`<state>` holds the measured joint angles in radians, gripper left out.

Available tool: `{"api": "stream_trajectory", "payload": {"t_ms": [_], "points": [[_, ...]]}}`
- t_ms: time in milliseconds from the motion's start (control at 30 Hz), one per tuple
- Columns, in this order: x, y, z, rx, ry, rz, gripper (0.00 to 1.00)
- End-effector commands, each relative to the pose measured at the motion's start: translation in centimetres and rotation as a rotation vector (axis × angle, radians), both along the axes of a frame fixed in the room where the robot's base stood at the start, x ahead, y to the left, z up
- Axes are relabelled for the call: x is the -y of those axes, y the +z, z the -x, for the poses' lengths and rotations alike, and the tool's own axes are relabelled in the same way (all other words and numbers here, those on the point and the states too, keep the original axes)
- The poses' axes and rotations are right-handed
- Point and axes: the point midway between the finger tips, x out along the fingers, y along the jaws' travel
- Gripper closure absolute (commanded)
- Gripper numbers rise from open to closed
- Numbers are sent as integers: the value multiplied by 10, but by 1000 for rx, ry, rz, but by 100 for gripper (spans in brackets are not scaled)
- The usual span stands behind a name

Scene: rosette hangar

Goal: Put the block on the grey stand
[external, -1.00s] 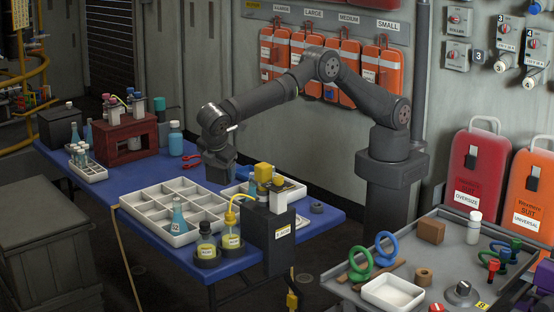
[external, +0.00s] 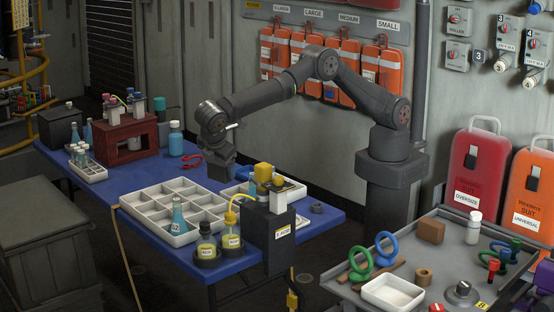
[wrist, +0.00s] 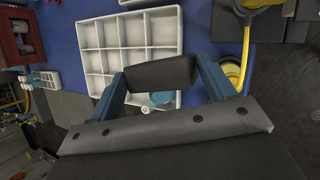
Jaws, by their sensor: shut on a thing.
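My gripper (wrist: 161,80) has two blue fingers, shut on a dark grey block (wrist: 160,71) in the wrist view. The block is held above the blue table, over the near edge of the white compartment tray. In the external view my gripper (external: 220,160) hangs behind the white tray, with the block a dark shape at its lower end, hard to separate from it. An upright dark grey box (external: 270,240) with a label stands at the table's front edge; I cannot tell whether it is the grey stand.
The white compartment tray (external: 152,208) holds a blue flask (external: 179,218). Two yellow-filled flasks (external: 207,244) stand in front. A red rack (external: 125,138) and blue bottle (external: 176,140) are at the left. A grey cart (external: 455,260) at right carries a brown block (external: 431,232).

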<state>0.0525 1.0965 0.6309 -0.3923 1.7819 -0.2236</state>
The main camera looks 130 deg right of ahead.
Motion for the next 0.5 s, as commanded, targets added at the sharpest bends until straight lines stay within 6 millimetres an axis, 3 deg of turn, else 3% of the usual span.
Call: {"api": "stream_trajectory", "payload": {"t_ms": [33, 100, 267, 500], "points": [[32, -6, 2, -1, 13, 1, 51], [70, -13, 6, -2, 47, 0, 51], [156, -27, 21, -1, 129, -1, 51], [279, -47, 64, -2, 260, -2, 51]]}}
